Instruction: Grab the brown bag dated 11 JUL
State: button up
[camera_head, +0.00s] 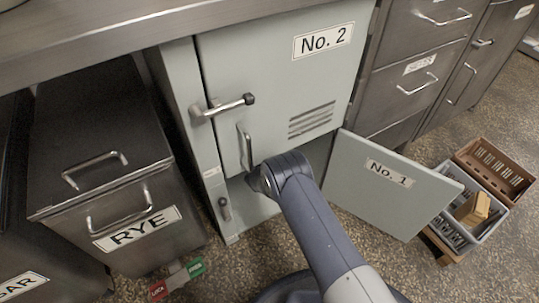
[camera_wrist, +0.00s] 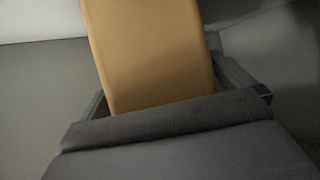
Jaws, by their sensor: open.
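In the wrist view, a plain tan-brown block-shaped thing (camera_wrist: 150,50), perhaps the bag, stands slightly tilted right in front of my gripper (camera_wrist: 168,103). Its lower end reaches down between the open fingers. I cannot tell whether either finger touches it. No date or label shows on the face I see. In the head view my arm reaches into the lower compartment (camera_head: 250,205) of the pale green cabinet. My gripper and the brown thing are hidden there behind the arm and the No. 2 door (camera_head: 275,95).
The No. 1 door (camera_head: 385,190) stands open to the right of my arm. The No. 2 door above is shut. A steel RYE bin (camera_head: 100,150) stands at left. A red and green tag (camera_head: 178,278) lies low near it. Crates (camera_head: 495,170) stand on the floor at right.

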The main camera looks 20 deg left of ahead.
jog(key=shift+c, duration=0.3)
jog(key=c, duration=1.2)
jog(key=shift+w+r, duration=0.1)
jog(key=shift+r, duration=0.05)
